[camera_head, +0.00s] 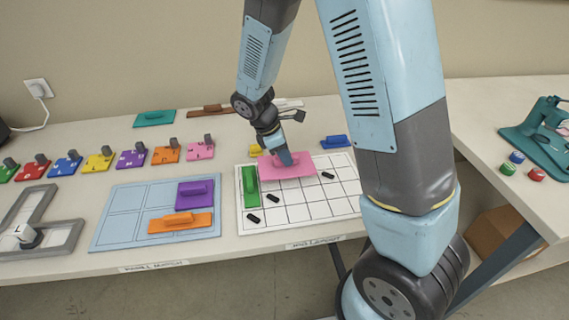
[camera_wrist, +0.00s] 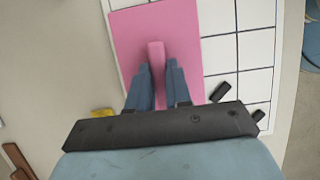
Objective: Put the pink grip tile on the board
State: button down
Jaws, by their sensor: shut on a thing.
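The pink grip tile (camera_head: 285,169) is a flat pink plate with a raised grip bar. My gripper (camera_head: 285,158) is shut on that bar and holds the tile over the upper part of the white gridded board (camera_head: 305,212). In the wrist view the pink tile (camera_wrist: 195,50) lies between and beyond the fingers of my gripper (camera_wrist: 157,70), with board squares showing to its right. I cannot tell whether the tile touches the board. A green grip tile (camera_head: 250,187) lies along the board's left edge. Small black pieces (camera_head: 273,198) lie on several squares.
A blue panel (camera_head: 118,222) left of the board bears a purple tile (camera_head: 195,194) and an orange tile (camera_head: 180,221). Blue (camera_head: 335,141) and yellow (camera_head: 257,150) tiles lie behind the board. A teal device (camera_head: 540,135) stands far right.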

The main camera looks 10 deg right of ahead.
jog(key=shift+w+d+f, duration=0.2)
jog(key=shift+f, duration=1.6)
jog(key=c, duration=1.1)
grip_release()
jog(key=shift+f, duration=0.1)
jog(key=shift+o, duration=0.2)
jog(key=v, duration=1.2)
